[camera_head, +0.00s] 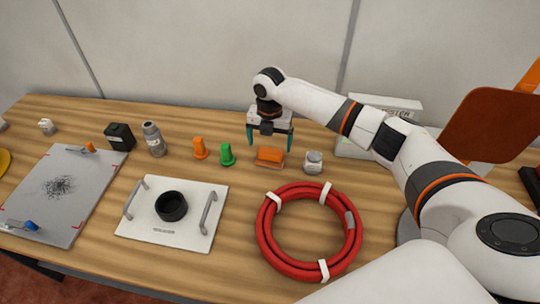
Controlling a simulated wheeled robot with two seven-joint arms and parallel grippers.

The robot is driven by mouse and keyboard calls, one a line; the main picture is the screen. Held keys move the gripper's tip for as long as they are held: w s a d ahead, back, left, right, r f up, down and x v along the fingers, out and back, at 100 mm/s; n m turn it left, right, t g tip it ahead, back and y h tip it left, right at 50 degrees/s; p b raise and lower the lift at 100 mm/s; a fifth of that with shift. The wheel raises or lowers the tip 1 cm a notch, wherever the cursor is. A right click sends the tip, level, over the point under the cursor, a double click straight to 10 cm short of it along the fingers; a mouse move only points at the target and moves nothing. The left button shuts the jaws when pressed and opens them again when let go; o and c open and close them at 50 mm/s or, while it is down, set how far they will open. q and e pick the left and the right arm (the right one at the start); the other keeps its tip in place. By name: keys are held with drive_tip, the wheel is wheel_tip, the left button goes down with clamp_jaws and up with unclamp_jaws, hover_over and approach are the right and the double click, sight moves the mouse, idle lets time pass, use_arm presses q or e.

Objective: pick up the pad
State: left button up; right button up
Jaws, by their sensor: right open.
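The pad appears to be the small orange block (270,157) with a paler lower edge, lying on the wooden table in the middle of the head view. My right gripper (270,145) points down just above it. Its two teal fingers are spread apart, one toward each end of the block, with nothing seen held between them. I cannot tell whether the fingertips touch the block. My left gripper is not in view.
A small grey-white jar (313,162) stands close right of the block, green (227,155) and orange (200,148) pegs to its left. A red hose coil (266,240), a white handled plate (138,228) and a grey board (88,205) lie nearer. A white box (352,150) stands behind my right arm.

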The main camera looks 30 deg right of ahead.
sight(270, 151)
wheel_tip(270, 151, down, 4)
drive_tip(key=shift+d+f+p, duration=0.1)
drive_tip(key=shift+f+p, duration=0.05)
drive_tip(key=shift+p, duration=0.15)
drive_tip(key=shift+c, duration=0.5)
drive_tip(key=c, duration=1)
drive_tip(key=shift+o, duration=0.2)
wheel_tip(270, 151, up, 10)
drive_tip(key=b, duration=0.1)
